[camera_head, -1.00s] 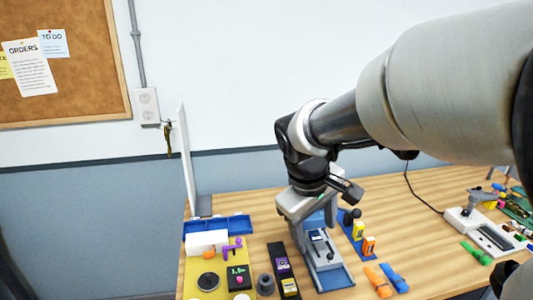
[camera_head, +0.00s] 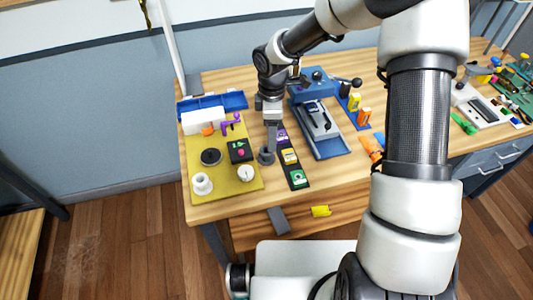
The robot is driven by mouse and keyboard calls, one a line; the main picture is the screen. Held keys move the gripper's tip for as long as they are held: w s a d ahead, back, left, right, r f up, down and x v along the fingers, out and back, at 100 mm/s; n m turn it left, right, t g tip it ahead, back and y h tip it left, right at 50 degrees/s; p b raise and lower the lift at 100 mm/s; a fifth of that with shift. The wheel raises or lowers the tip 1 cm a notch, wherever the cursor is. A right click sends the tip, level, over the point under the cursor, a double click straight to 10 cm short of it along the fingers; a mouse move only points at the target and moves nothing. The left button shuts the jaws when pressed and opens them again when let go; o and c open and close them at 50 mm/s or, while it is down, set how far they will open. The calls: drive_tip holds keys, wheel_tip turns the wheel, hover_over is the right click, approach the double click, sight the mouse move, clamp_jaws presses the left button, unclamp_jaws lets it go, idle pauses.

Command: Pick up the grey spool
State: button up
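The grey spool (camera_head: 266,157) is a small dark grey piece on the wooden table, in the gap between the yellow mat and the black strip of coloured tiles. My gripper (camera_head: 270,146) points down at it from above, with its fingertips at or just over the spool's top. The view is too small to tell whether the fingers touch the spool, or how far apart they are.
The yellow mat (camera_head: 222,186) at left holds a white spool, a black disc and a black box. The black tile strip (camera_head: 297,178) is close on the right. A blue-based machine (camera_head: 330,147) stands beyond it. Bare table lies in front.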

wheel_tip(320, 180, down, 3)
drive_tip(key=shift+f, duration=0.15)
drive_tip(key=shift+a+f, duration=0.2)
drive_tip(key=shift+f, duration=0.7)
drive_tip(key=shift+a+f, duration=0.2)
drive_tip(key=shift+f, duration=0.65)
drive_tip(key=shift+a+f, duration=0.2)
drive_tip(key=shift+f, duration=0.7)
drive_tip(key=shift+c, duration=0.4)
drive_tip(key=c, duration=1)
